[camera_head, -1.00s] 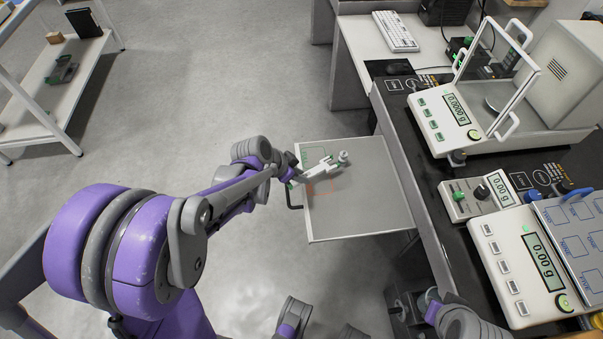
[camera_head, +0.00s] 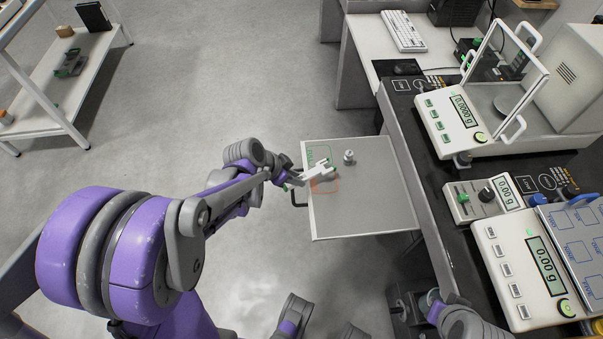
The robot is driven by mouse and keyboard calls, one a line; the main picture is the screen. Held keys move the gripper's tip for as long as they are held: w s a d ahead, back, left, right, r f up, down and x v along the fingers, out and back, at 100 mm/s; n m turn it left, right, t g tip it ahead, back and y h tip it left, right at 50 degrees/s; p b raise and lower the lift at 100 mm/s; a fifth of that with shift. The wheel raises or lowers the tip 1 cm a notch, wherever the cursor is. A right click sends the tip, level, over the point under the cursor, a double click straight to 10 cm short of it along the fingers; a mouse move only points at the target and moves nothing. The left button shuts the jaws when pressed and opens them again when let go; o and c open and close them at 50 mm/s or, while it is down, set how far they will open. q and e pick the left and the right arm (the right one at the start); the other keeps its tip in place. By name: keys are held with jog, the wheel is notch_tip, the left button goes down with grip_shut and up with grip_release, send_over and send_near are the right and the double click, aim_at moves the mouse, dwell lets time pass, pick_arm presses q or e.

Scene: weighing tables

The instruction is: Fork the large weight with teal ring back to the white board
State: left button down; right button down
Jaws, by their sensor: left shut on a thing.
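A small grey weight (camera_head: 348,157) stands upright near the far edge of the pull-out pale board (camera_head: 365,210). It is too small to make out a teal ring. My left gripper (camera_head: 294,181) is at the board's left edge, shut on a pale fork (camera_head: 320,170). The fork's prongs point right, over the green and red outlined squares. A gap shows between the prongs and the weight, and the fork is empty. Part of my right arm shows at the bottom right; its gripper is not visible.
Right of the board is a dark bench with a glass-doored balance (camera_head: 462,112), a small scale (camera_head: 478,200) and a larger scale (camera_head: 532,270). A keyboard (camera_head: 403,31) lies on the desk behind. The board's right and front parts are clear.

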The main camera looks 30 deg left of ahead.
pick_arm(q)
jog(key=s+a+p, duration=0.1)
jog(key=s+a, duration=0.2)
jog(key=s, duration=0.3)
jog(key=shift+a+r, duration=0.3)
jog(key=shift+r, duration=0.1)
dwell(0.5)
